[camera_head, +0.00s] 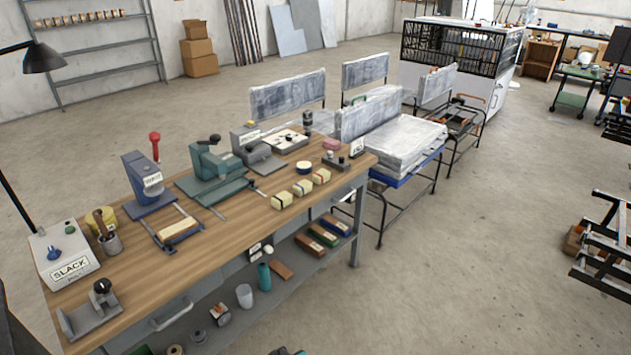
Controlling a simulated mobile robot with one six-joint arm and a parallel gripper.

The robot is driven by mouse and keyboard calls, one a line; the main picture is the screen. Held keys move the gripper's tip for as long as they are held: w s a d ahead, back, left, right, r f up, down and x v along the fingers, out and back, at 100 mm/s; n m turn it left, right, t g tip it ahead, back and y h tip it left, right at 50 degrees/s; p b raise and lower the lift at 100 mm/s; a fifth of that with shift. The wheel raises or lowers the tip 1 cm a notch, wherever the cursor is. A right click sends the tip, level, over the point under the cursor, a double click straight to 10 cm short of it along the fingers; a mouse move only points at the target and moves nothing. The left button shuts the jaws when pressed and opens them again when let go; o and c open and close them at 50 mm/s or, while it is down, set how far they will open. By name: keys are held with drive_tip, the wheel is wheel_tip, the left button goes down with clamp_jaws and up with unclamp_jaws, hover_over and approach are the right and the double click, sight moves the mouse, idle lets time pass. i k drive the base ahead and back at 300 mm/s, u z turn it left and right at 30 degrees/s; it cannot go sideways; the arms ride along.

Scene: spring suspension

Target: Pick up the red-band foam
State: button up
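Three small cream foam blocks stand in a row near the front edge of the wooden workbench (235,220), right of its middle. The far right block (321,176) shows a reddish band, so it looks like the red-band foam. The middle block (303,187) and the near left block (281,200) have darker bands, whose colours are too small to tell surely. The blocks stand apart from one another, with nothing on top of them. My gripper is not in view.
Behind the blocks stand a green press (217,165), a blue press (148,185) and a grey device (255,150). A small labelled stand (345,158) is to their right. A lower shelf holds boxes and a teal bottle (264,276). The floor (460,290) in front is clear.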

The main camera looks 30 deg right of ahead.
sight(322, 175)
drive_tip(key=z, duration=0.1)
drive_tip(key=i, duration=0.95)
drive_tip(key=u, duration=0.05)
